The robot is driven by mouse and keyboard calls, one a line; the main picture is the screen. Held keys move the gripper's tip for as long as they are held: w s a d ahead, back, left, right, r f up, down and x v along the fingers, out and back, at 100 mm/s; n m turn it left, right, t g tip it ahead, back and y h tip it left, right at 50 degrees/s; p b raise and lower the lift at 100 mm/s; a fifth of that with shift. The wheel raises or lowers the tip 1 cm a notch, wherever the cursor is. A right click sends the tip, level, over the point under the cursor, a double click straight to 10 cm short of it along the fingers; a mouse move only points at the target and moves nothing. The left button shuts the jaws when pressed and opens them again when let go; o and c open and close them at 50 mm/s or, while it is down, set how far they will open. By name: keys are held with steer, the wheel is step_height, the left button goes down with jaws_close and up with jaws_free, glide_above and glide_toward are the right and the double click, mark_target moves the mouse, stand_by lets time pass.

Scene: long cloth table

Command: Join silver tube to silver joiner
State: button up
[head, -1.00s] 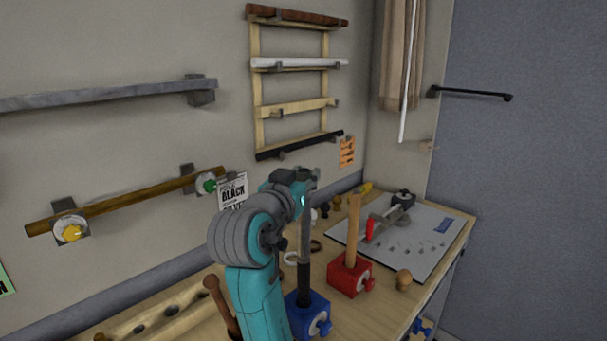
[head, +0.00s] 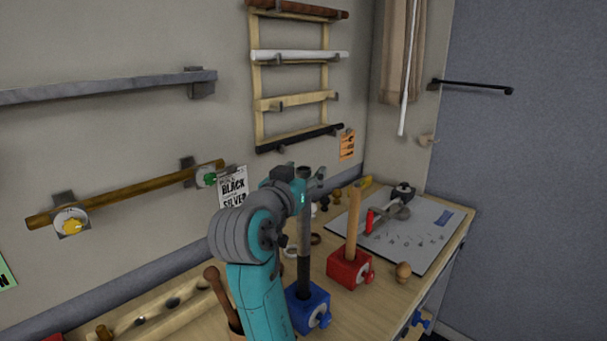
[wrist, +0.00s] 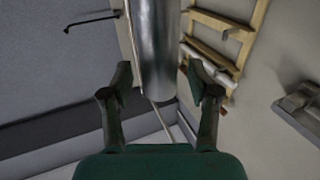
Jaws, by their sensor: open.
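A silver-grey tube (head: 304,232) stands upright above a black section (head: 304,276), which rises from a blue block (head: 308,311) on the table. The tube and black section appear in line; I cannot make out a separate silver joiner. My gripper (head: 304,175) is near the top of the tube, with its fingers open on either side. In the wrist view, the shiny silver tube (wrist: 158,45) runs between the spread fingertips of my gripper (wrist: 159,76), with gaps showing at both sides. My arm partly covers the blue block.
A red block (head: 349,270) with an upright wooden rod (head: 353,222) stands just right of the blue block. A grey board (head: 420,240) with a tool lies behind it. A brown-handled tool (head: 218,290) stands left of my arm. Wall racks (head: 290,100) hold several rods.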

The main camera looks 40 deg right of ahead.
step_height(320, 180, up, 10)
stand_by(0.5)
steer(key=shift+f, duration=0.15)
stand_by(0.4)
